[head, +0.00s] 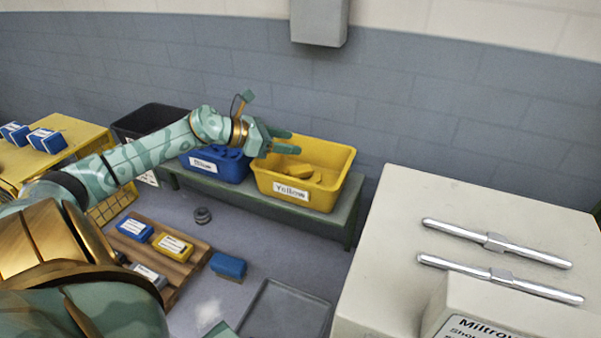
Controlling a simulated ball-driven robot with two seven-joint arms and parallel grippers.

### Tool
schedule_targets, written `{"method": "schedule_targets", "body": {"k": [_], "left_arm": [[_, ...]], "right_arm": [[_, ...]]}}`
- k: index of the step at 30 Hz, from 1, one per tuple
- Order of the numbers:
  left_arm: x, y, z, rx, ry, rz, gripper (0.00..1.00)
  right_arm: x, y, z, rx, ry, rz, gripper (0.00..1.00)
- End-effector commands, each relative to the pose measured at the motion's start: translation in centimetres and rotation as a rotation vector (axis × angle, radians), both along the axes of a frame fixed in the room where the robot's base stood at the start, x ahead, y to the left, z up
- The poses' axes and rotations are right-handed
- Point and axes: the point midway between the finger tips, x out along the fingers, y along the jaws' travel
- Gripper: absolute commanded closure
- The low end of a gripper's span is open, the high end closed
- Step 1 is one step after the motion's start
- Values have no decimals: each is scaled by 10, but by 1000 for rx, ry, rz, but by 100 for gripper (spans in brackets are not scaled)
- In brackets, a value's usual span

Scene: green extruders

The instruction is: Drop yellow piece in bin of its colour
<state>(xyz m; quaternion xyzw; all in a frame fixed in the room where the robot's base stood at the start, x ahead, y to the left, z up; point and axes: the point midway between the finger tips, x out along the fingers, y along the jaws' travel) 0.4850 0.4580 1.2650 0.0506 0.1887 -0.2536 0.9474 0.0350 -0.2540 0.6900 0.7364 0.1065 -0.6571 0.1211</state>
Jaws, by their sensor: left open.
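The yellow bin (342,185), labelled "Yellow", stands on a green bench against the wall. Yellow pieces (318,178) lie inside it. My left gripper (286,142) is open and empty over the left back part of the yellow bin, its fingers pointing right. A yellow piece with a white label (172,245) lies on a wooden pallet (180,270) on the floor, beside a blue piece (134,228). My right gripper is not in view.
A blue bin (228,168) and a black bin (135,122) stand left of the yellow bin. A blue block (228,266) lies on the floor right of the pallet. A pale machine (400,220) with metal handles fills the right. A yellow table (75,135) with blue pieces is at left.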

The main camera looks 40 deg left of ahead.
Motion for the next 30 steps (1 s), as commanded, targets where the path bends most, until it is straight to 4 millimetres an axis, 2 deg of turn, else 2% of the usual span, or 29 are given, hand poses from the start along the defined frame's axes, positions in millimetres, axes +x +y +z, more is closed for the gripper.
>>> {"method": "schedule_targets", "body": {"k": [15,21,30], "left_arm": [[-72,42,34,-3,2,2,46],[-84,49,40,-2,1,1,46],[-85,49,40,-1,0,0,46]], "right_arm": [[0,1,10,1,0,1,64],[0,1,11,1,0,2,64],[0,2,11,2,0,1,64]]}}
